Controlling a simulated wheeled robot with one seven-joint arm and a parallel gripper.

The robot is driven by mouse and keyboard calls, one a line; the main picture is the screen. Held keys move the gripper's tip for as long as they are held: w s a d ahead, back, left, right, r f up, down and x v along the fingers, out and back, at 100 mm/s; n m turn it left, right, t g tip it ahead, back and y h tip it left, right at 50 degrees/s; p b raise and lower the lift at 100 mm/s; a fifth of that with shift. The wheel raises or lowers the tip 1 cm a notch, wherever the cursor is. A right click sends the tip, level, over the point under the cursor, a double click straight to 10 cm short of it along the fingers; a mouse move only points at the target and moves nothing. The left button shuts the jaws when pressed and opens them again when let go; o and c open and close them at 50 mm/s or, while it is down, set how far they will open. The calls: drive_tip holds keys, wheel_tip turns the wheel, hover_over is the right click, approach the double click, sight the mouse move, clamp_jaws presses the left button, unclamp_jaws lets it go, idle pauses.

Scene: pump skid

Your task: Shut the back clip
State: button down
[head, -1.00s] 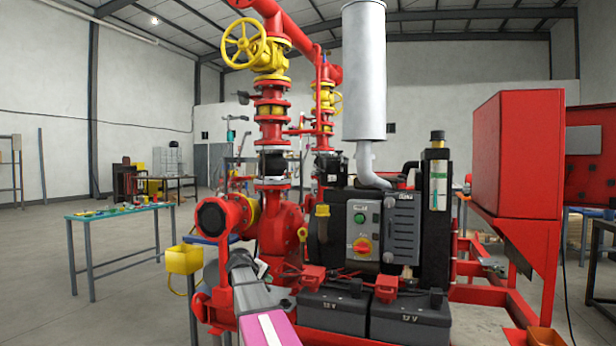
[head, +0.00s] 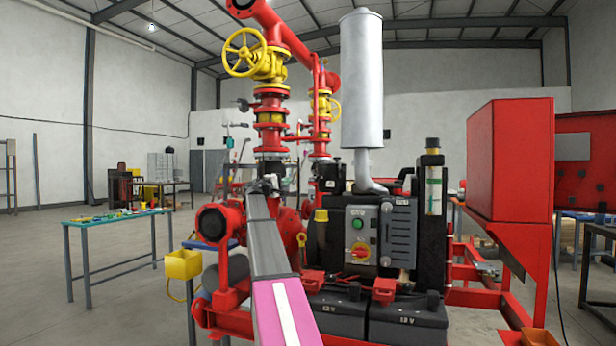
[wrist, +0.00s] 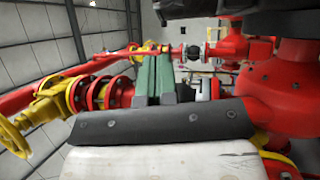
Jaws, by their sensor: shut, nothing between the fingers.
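The back clip cannot be made out for certain in either view. The grey control panel (head: 361,237) with a red and yellow switch, and the grey ribbed cover (head: 399,235) beside it, face me on the engine. My gripper (head: 266,183) is at the far end of my outstretched arm, left of the panel and in front of the red pump pipework (head: 271,108). In the wrist view its two green-faced fingers (wrist: 154,78) are shut side by side with nothing held between them. A red flanged body (wrist: 298,95) is close on the right there.
The silver exhaust silencer (head: 361,80) rises above the engine. Two black batteries (head: 405,318) sit low in front. A yellow handwheel (head: 243,52) and a yellow box (head: 183,265) are at the left. A red cabinet (head: 508,160) stands right.

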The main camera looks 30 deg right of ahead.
idle(0.3)
approach(317, 178)
drive_tip(key=d+r, duration=0.2)
drive_tip(key=w+d+r, duration=0.1)
drive_tip(key=d+r, duration=0.1)
drive_tip(key=shift+w+d, duration=0.1)
drive_tip(key=shift+d, duration=0.05)
idle(0.6)
